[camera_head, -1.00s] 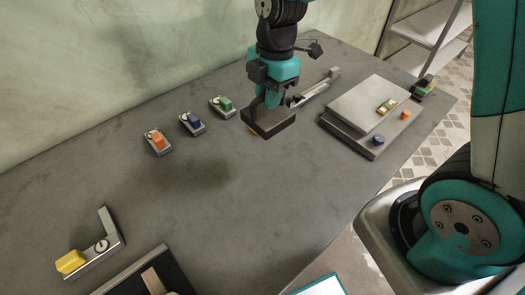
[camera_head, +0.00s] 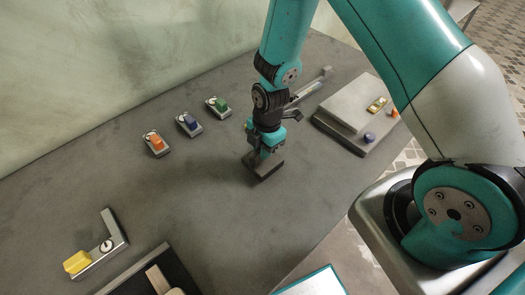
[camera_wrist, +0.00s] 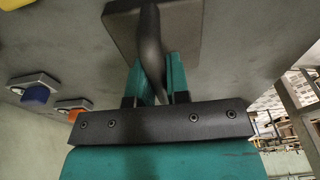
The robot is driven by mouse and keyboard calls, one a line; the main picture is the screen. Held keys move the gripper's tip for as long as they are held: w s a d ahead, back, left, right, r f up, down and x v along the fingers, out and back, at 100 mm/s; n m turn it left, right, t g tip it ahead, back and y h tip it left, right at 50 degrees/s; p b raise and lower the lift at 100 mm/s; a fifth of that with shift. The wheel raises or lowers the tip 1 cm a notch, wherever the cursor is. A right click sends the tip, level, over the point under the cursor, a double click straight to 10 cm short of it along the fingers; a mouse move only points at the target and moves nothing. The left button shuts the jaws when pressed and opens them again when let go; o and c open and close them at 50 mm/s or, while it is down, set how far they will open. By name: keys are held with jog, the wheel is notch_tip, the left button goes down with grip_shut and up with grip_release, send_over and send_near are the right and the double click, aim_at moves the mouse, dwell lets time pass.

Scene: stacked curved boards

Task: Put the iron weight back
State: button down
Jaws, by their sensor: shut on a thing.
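The iron weight (camera_head: 264,169) is a dark flat block in the middle of the table in the head view. My gripper (camera_head: 267,148) is shut on its handle from above. In the wrist view, the weight (camera_wrist: 185,28) is a dark plate with a curved handle, and my gripper (camera_wrist: 153,82) has a teal finger on each side of that handle. I cannot tell whether the weight touches the table or hangs just above it.
On the grey table (camera_head: 190,200), orange (camera_head: 156,143), blue (camera_head: 189,124) and green (camera_head: 218,106) clamps stand in a row at left. A yellow-ended metal bracket (camera_head: 98,246) and a dark tray (camera_head: 130,275) are at front left. A metal tool (camera_head: 312,85) lies behind. Table around the weight is clear.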

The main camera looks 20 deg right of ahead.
jog(key=shift+f, duration=0.95)
jog(key=shift+f, duration=0.2)
jog(key=c, duration=1.1)
grip_release()
jog(key=shift+r, duration=0.15)
jog(key=r+b, duration=0.1)
jog(key=r, duration=0.3)
jog(key=d+r+b, duration=0.1)
jog(key=r, duration=0.3)
jog(key=r+b, duration=0.1)
jog(key=r, duration=0.2)
jog(key=shift+w+d+r, duration=0.15)
jog(key=shift+w+r, duration=0.05)
jog(key=shift+r, duration=0.2)
jog(key=s+a+r+m+y, duration=0.1)
jog(key=s+a+r+m, duration=0.2)
jog(key=s+r+m, duration=0.4)
jog(key=s+a+r+m+y, duration=0.1)
jog(key=s+a+r+m, duration=0.2)
jog(key=s+r+m, duration=0.4)
jog(key=s+r, duration=0.5)
jog(key=shift+m+y, duration=0.3)
jog(key=shift+y, duration=0.1)
